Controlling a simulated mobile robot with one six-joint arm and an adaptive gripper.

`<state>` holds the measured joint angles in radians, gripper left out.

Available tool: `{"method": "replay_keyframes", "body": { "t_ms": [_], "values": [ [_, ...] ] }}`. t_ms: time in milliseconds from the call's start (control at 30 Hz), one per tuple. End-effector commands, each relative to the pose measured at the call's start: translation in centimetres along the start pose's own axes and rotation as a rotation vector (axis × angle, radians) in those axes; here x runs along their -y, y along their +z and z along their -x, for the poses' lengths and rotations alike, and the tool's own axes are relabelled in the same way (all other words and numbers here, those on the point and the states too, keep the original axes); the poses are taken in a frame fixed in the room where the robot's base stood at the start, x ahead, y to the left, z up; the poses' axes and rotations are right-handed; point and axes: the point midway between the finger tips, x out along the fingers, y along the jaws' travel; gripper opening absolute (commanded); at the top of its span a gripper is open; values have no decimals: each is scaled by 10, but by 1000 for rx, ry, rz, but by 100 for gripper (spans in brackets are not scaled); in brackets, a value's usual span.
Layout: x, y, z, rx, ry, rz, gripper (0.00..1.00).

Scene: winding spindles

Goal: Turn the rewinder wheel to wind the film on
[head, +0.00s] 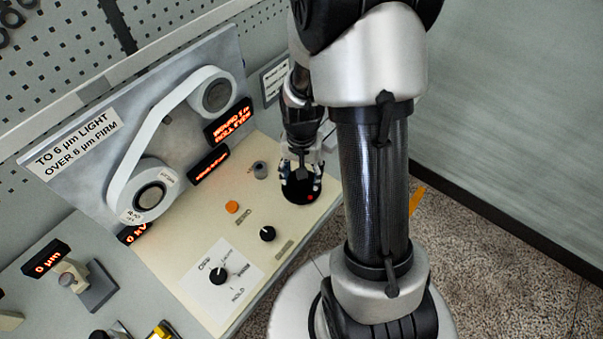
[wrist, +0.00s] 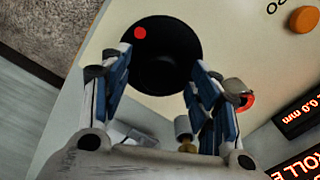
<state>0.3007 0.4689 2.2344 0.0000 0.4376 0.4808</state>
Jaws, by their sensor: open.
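The rewinder wheel appears to be the black disc with a red dot near its rim, at the panel's right end in the head view (head: 301,195) and large in the wrist view (wrist: 165,50). My gripper (head: 301,172) is open directly over the disc. In the wrist view my gripper (wrist: 160,75) has its two fingers apart, one towards each side of the disc, with nothing between them. I cannot tell whether they touch it. The pale film (head: 150,130) runs between a lower roll (head: 150,197) and an upper roll (head: 216,95) on the backplate.
Red-lit displays (head: 228,121) are beside the rolls. An orange button (head: 232,207), a grey knob (head: 261,170), a black knob (head: 268,233) and a selector dial (head: 218,275) stand on the cream panel (head: 190,250). Speckled floor (head: 480,230) lies to the right.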

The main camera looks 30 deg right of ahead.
Motion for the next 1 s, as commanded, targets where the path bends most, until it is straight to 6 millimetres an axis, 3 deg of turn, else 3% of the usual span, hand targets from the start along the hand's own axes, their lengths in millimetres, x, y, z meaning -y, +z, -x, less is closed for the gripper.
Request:
{"method": "replay_keyframes", "body": {
  "t_ms": [200,333,700,1000],
  "values": [
    [0,0,1,0,0,0,56],
    [0,-1,12,-3,-2,0,56],
    [1,-1,88,-5,-3,0,56],
    [0,0,119,0,0,0,56]
  ]
}}
